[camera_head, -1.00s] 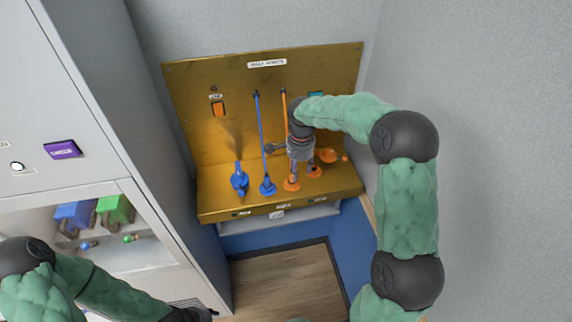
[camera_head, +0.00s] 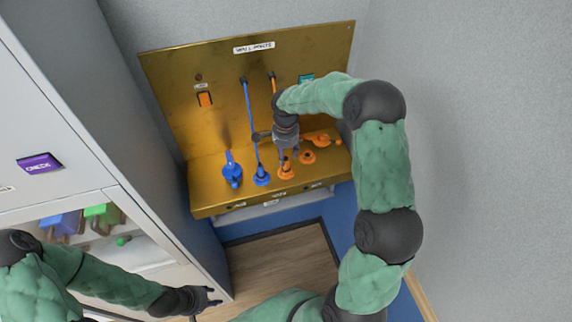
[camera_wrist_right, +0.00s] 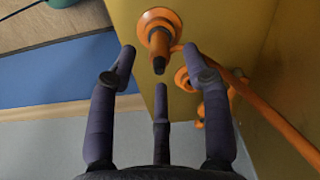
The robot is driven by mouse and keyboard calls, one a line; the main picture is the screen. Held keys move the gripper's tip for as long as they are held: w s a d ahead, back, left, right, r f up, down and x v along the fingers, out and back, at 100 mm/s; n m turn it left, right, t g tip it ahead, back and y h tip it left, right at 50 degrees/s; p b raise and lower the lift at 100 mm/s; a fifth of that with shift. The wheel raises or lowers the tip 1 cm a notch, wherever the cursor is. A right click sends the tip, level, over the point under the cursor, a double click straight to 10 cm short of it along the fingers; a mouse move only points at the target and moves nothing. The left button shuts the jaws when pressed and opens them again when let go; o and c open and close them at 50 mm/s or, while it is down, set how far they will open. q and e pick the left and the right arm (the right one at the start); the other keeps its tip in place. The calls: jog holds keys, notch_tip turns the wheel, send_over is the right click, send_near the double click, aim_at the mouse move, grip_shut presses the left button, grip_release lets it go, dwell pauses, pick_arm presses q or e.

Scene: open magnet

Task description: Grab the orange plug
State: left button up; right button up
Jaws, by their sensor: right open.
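The orange plug (camera_head: 286,171) stands upright on the gold shelf (camera_head: 222,207), and an orange cable (camera_head: 273,84) runs down from the back panel towards it. My right gripper (camera_head: 285,152) is just above the plug, pointing down. In the right wrist view its three dark fingers (camera_wrist_right: 160,85) are spread and empty. An orange part with a dark tip (camera_wrist_right: 158,38) shows just beyond them, with no clear contact. My left gripper (camera_head: 207,297) is low in the head view, away from the shelf; its finger opening is unclear.
An orange ring socket (camera_head: 308,156) and an orange handle-like part (camera_head: 322,139) are right of the plug. A blue plug (camera_head: 262,177) with a blue cable and another blue part (camera_head: 232,170) are to the left. A grey cabinet (camera_head: 60,120) stands left; a wall is close on the right.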

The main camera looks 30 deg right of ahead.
aim_at(286, 164)
jog(key=shift+f, duration=2)
jog(key=shift+s, duration=0.1)
grip_shut()
